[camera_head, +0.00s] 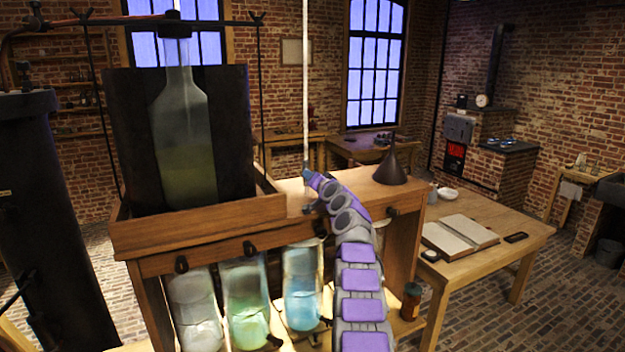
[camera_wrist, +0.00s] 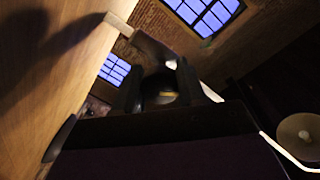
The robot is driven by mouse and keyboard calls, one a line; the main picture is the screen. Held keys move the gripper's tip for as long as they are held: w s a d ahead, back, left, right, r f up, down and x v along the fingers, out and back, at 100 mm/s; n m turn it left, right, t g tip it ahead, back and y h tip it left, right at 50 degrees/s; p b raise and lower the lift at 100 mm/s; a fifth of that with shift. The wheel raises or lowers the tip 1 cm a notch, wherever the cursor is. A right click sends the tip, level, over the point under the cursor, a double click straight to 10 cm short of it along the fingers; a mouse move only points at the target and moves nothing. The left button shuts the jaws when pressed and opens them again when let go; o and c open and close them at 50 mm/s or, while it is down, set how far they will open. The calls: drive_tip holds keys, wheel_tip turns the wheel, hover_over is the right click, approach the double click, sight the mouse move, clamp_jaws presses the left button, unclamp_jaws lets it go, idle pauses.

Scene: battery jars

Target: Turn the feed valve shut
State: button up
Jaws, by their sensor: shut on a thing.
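My purple and grey arm rises in front of the wooden stand, and my gripper (camera_head: 309,190) is at its top, by the lower end of a pale vertical tube (camera_head: 305,90). In the wrist view my gripper (camera_wrist: 160,90) shows as dark fingers around a dark rounded part, which I take to be the feed valve (camera_wrist: 160,97). The jaws are shut on it. Its handle angle cannot be made out, and in the head view my gripper mostly hides it.
The stand (camera_head: 200,232) carries a large glass bottle (camera_head: 183,130) and a dark funnel (camera_head: 391,165). Several dark knobs line its front, above glass jars (camera_head: 246,300) of coloured liquid. A brown bottle (camera_head: 411,300) stands right of my arm. A table with an open book (camera_head: 460,236) is further right.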

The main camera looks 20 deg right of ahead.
drive_tip(key=m+p, duration=0.1)
drive_tip(key=m, duration=0.3)
drive_tip(key=shift+y+p, duration=0.4)
drive_tip(key=shift+f+m+p, duration=0.1)
drive_tip(key=shift+m+p, duration=0.55)
drive_tip(key=shift+m, duration=0.95)
drive_tip(key=shift+f, duration=0.1)
drive_tip(key=o, duration=1.1)
drive_tip(key=shift+d, duration=0.1)
drive_tip(key=shift+c, duration=0.2)
drive_tip(key=shift+s+r, duration=0.1)
drive_tip(key=shift+r, duration=0.1)
